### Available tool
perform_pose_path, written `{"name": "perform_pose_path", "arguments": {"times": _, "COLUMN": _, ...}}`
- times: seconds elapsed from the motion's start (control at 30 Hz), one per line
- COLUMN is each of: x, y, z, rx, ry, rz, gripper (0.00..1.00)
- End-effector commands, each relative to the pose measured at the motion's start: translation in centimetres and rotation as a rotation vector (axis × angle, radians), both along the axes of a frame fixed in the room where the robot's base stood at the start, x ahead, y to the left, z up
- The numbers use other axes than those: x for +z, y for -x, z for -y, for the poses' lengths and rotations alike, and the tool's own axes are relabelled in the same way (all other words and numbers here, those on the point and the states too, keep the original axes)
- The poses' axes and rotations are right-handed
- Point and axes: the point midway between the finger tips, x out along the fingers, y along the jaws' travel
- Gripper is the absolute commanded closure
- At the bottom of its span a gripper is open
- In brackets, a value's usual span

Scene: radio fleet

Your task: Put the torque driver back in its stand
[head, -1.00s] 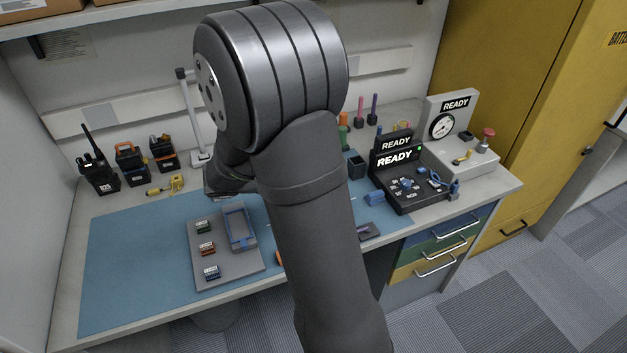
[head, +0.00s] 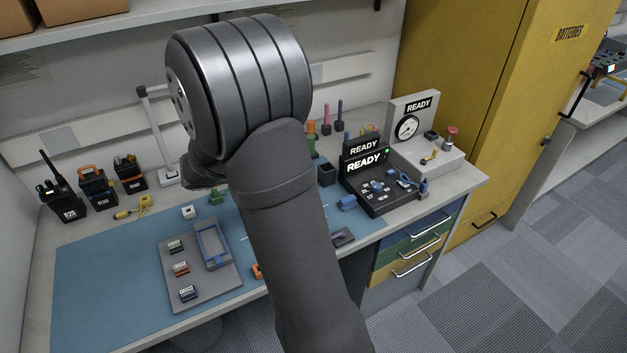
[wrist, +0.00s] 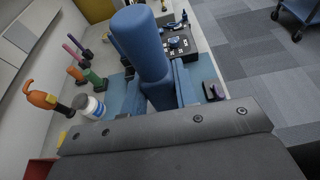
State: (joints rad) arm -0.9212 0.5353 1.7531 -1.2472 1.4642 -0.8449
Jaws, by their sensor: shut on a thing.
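In the wrist view my gripper (wrist: 160,92) is shut on a thick blue handle (wrist: 138,42), which I take to be the torque driver. The handle stands up toward the camera; its lower end is hidden between the jaws. In the head view my arm hides the gripper and the driver. A dark, open-topped square holder (head: 327,173) stands at the back of the bench, right of my arm; I cannot tell whether it is the driver's stand.
Upright pink (head: 326,117) and purple (head: 340,113) tools stand at the back. A black READY unit (head: 378,189) and a grey gauge station (head: 432,152) are to the right. A grey tray (head: 187,258) lies on the blue mat (head: 95,300), whose left part is clear. Radios (head: 63,190) stand at left.

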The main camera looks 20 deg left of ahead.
Motion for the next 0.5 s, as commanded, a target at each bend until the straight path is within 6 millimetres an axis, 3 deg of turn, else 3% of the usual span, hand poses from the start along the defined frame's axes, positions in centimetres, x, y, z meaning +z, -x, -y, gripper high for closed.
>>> {"name": "perform_pose_path", "arguments": {"times": 0.1, "x": -0.4, "y": -5.5, "z": 0.3, "rx": -0.009, "ry": -0.005, "rz": -0.001, "gripper": 1.00}}
{"name": "perform_pose_path", "arguments": {"times": 0.3, "x": -0.9, "y": -14.2, "z": 2.0, "rx": -0.007, "ry": -0.002, "rz": 0.002, "gripper": 1.00}}
{"name": "perform_pose_path", "arguments": {"times": 0.5, "x": -1.1, "y": -19.4, "z": 4.0, "rx": -0.004, "ry": 0.009, "rz": 0.006, "gripper": 1.00}}
